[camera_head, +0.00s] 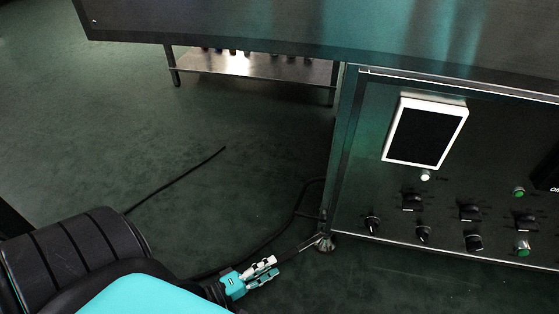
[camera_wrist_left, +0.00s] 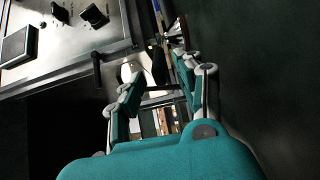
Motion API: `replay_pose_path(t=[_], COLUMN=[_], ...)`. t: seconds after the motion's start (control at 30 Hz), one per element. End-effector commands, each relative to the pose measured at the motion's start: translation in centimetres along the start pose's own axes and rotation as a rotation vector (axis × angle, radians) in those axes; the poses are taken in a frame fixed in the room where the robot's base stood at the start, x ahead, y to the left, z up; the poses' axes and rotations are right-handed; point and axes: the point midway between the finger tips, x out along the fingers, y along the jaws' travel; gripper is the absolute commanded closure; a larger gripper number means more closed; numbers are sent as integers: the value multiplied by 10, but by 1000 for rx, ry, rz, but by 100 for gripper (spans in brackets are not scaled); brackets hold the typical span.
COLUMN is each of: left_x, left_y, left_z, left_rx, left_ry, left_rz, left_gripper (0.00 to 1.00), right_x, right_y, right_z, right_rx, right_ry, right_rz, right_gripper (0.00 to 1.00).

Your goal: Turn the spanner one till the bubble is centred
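My left gripper (camera_head: 264,271), teal with pale finger parts, is low over the floor in the head view. Its fingers stand apart with a gap between them, also in the left wrist view (camera_wrist_left: 158,80). A thin spanner (camera_head: 303,246) runs from near the fingertips up to the machine's levelling foot (camera_head: 326,245) at the cabinet's lower left corner. The foot also shows at the top of the left wrist view (camera_wrist_left: 177,31). I cannot tell whether the fingers touch the spanner. No bubble can be made out. My right gripper is not in view.
The control cabinet (camera_head: 349,190) carries a white-framed screen (camera_head: 426,131), several black knobs and a green button (camera_head: 519,191). Dark cables (camera_head: 180,178) lie on the floor. A low metal shelf (camera_head: 262,67) stands behind. The floor at left is mostly clear.

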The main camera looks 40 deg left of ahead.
Motion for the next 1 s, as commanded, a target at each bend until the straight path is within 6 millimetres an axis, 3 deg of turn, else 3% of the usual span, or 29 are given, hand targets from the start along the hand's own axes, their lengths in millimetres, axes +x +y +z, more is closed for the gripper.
replay_pose_path(t=[0.2,0.4,1.0], left_x=[-46,-69,-73], left_y=[-1,0,0], left_z=[0,0,-1], left_rx=[1,1,1], left_ry=[0,0,0], left_rz=[-4,-2,0], left_gripper=[64,64,64], right_x=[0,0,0], right_y=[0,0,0], right_z=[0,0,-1], right_rx=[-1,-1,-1], right_ry=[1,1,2], right_rz=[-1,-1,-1], right_gripper=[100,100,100])
